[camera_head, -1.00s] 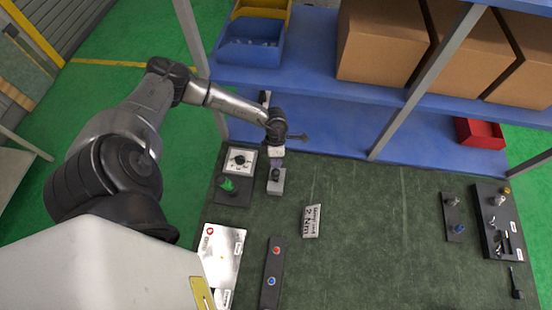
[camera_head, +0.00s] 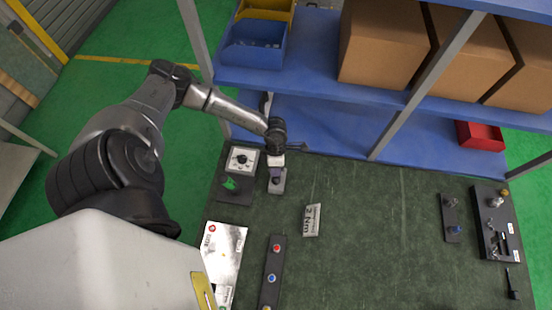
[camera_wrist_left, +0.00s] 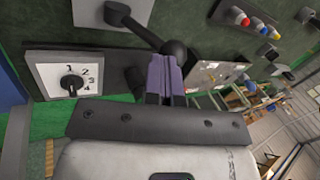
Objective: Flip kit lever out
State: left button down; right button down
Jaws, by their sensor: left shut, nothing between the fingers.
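The kit lever (camera_wrist_left: 142,28) is a black rod with a round ball knob. In the left wrist view it slants from a round pivot on a light grey block (camera_wrist_left: 88,12) down to the knob. In the head view the grey block (camera_head: 277,187) stands near the table's back left, and my gripper partly hides the lever. My left gripper (camera_head: 277,171) is at this block; its purple fingers (camera_wrist_left: 163,66) are shut and empty. The fingertips are close beside the ball knob; I cannot tell whether they touch it. My right gripper is not in view.
A white dial plate (camera_head: 242,159) with a black knob stands just left of the block; it also shows in the left wrist view (camera_wrist_left: 75,75). A silver panel (camera_head: 222,250) and a button strip (camera_head: 272,275) lie nearer.

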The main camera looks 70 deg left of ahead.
pick_arm(q)
notch_tip(320, 180, up, 10)
jog(key=a+p, duration=0.1)
jog(key=p, duration=0.6)
jog(key=shift+f, duration=0.15)
